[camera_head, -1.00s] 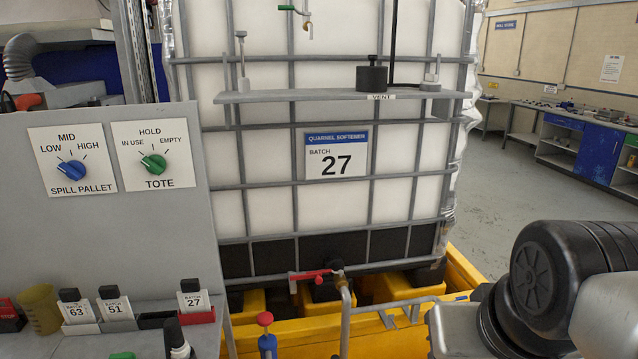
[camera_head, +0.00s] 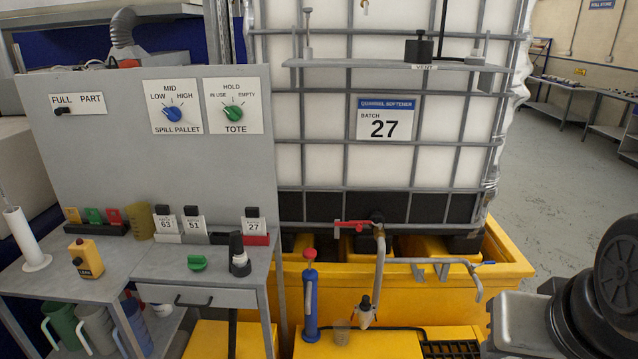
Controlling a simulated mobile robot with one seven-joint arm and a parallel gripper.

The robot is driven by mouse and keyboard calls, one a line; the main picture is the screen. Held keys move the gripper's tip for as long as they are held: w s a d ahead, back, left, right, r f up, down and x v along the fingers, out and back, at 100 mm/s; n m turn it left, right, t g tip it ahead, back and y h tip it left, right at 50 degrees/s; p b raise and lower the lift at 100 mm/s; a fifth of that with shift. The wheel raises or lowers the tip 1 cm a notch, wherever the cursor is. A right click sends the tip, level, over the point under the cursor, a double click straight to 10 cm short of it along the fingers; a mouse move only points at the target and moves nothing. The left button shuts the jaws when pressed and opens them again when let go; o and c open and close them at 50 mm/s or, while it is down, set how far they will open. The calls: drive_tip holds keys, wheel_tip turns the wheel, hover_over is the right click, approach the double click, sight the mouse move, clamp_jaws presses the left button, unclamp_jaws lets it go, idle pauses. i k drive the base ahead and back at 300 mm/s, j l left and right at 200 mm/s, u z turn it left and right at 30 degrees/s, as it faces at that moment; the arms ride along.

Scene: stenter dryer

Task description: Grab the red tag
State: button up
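A small red tag (camera_head: 114,216) stands upright at the right end of a dark rack (camera_head: 98,230) on the bench at the left. A green tag (camera_head: 94,215) and a yellow tag (camera_head: 73,215) stand beside it in the same rack. Any print on the red tag is too small to read. Only part of my arm shows, at the lower right edge, far from the tag. My gripper is out of view.
An olive cup (camera_head: 139,221) stands just right of the rack, then batch cards (camera_head: 166,224). A yellow button box (camera_head: 86,258) and a white spindle (camera_head: 25,240) stand in front and left. A grey panel (camera_head: 60,150) rises behind. The tote (camera_head: 330,150) fills the middle.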

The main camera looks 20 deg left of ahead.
sight(114, 221)
drive_tip(key=u, duration=1.95)
drive_tip(key=i+j+z, duration=0.3)
drive_tip(key=i+j, duration=0.2)
drive_tip(key=i+j+z, duration=0.1)
drive_tip(key=i+j, duration=0.15)
drive_tip(key=j, duration=0.2)
drive_tip(key=i+j+z, duration=0.15)
drive_tip(key=j, duration=0.25)
drive_tip(key=i+j+z, duration=0.3)
drive_tip(key=j, duration=0.5)
drive_tip(key=i+j+z, duration=0.1)
drive_tip(key=i+j, duration=0.15)
drive_tip(key=j, duration=0.15)
drive_tip(key=i+j+z, duration=0.15)
drive_tip(key=j, duration=0.3)
